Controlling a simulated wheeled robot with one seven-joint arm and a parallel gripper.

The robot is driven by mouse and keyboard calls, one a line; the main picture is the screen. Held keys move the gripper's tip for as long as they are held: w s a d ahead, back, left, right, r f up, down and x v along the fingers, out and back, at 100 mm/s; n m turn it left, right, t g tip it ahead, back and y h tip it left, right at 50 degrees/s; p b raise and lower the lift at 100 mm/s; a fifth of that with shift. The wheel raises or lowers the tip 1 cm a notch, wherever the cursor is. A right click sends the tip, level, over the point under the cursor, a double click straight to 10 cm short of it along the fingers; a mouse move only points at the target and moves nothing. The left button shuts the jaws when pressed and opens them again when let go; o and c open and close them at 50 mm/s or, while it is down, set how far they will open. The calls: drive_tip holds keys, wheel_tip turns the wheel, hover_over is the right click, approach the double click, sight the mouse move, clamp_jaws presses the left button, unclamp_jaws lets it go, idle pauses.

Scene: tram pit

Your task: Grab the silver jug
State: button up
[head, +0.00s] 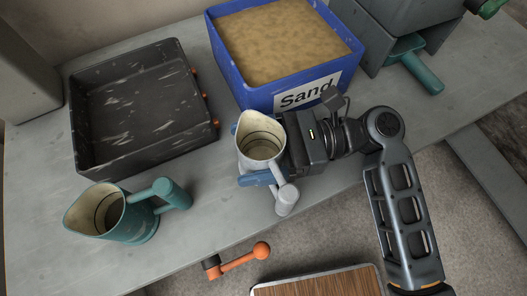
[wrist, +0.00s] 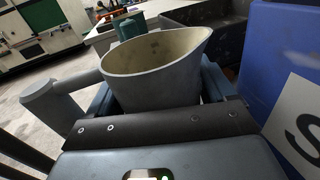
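The silver jug (head: 262,150) stands upright at the table's front edge, just in front of the sand bin, with its handle (head: 286,198) toward the front. My gripper (head: 250,155) reaches it from the right, its blue fingers on either side of the body. In the wrist view the jug (wrist: 155,80) sits between the two fingers (wrist: 157,92), its handle to the left. The fingers look close against the jug, but I cannot tell whether they press on it. The jug's base is hidden in the wrist view.
A similar teal jug (head: 121,213) stands at the left. A black tray (head: 88,155) lies behind it. The blue sand bin (head: 262,99) stands right behind my gripper. A teal scoop handle (head: 425,75) sticks out at the upper right. An orange handle (head: 245,258) is below the table edge.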

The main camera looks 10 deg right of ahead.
drive_tip(key=c, duration=0.6)
drive_tip(key=shift+r, duration=0.15)
